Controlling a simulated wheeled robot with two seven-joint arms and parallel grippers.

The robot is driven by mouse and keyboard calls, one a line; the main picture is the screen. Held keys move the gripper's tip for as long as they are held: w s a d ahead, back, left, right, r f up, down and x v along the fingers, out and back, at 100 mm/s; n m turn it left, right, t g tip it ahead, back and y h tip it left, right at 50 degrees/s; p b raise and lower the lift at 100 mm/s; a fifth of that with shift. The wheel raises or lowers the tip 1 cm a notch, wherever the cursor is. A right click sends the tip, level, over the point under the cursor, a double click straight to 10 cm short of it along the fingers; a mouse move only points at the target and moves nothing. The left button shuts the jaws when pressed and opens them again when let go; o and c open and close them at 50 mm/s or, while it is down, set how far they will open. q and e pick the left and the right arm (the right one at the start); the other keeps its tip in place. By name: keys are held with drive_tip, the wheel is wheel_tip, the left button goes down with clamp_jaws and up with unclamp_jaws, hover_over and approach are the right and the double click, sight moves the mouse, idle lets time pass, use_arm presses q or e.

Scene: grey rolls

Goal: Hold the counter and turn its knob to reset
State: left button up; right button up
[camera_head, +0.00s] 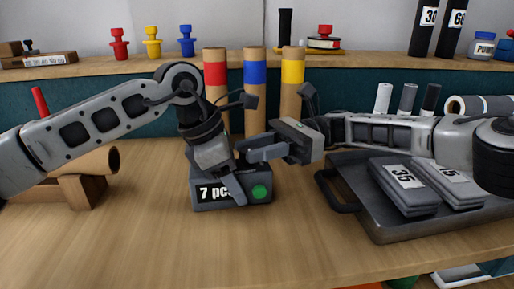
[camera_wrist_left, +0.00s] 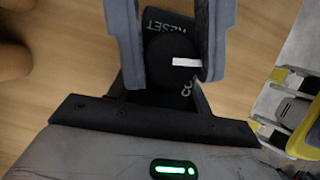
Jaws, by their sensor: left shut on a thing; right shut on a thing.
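The counter (camera_head: 212,193) is a dark box on the table with a "7 pc" display, partly covered, and a green button (camera_head: 260,192) on its front. My right gripper (camera_head: 252,152) comes in from the right over the counter's top. In the left wrist view its grey fingers flank the round black knob (camera_wrist_left: 168,68) and are shut on it. The knob's white mark points right in that view. "RESET" is printed beside the knob. The head view hides the knob.
A brown roll on a wooden holder (camera_head: 82,190) lies left. The table in front is clear.

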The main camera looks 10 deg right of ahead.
drive_tip(key=o, duration=1)
drive_tip(key=shift+v, duration=3.75)
